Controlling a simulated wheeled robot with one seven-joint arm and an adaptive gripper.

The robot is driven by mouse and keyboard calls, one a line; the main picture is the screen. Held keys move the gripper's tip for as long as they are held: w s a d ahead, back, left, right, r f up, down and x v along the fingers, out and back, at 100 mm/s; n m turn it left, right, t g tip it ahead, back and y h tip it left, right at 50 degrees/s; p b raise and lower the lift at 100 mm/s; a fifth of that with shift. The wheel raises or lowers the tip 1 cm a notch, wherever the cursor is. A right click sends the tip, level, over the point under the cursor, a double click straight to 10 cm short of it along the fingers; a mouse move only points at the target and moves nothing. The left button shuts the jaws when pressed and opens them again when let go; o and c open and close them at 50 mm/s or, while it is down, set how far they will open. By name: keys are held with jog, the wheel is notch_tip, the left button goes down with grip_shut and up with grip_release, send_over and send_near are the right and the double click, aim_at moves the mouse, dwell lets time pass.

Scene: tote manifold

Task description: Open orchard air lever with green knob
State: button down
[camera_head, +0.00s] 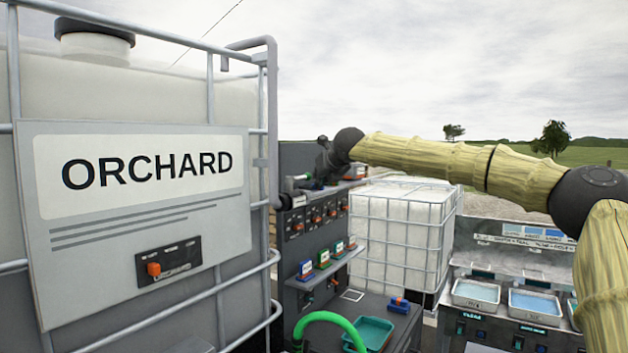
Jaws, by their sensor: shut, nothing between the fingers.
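The large white tote labelled ORCHARD (145,170) fills the left side, inside a grey metal cage. A small dark panel (168,262) on its sign carries an orange knob (153,269). My gripper (312,183) is small and dark at the far end of my arm. It is shut and empty, near the top of a grey manifold panel (312,240) just right of the tote. Its contact with the fittings there cannot be told. I cannot make out a lever with a green knob; it may be hidden or too small.
Small green and red items sit on a shelf (330,262) below the panel's orange-knobbed controls. A green hose (330,318) and a teal tray (372,333) are lower. A second caged tote (405,235) stands behind. A bench with blue-filled trays (535,305) is at right.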

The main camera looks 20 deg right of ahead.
jog(key=s+d+r+b, duration=0.4)
jog(key=s+d+r, duration=0.1)
jog(key=s, duration=0.4)
jog(key=shift+d, duration=0.6)
jog(key=shift+w, duration=0.1)
jog(key=shift+r, duration=0.1)
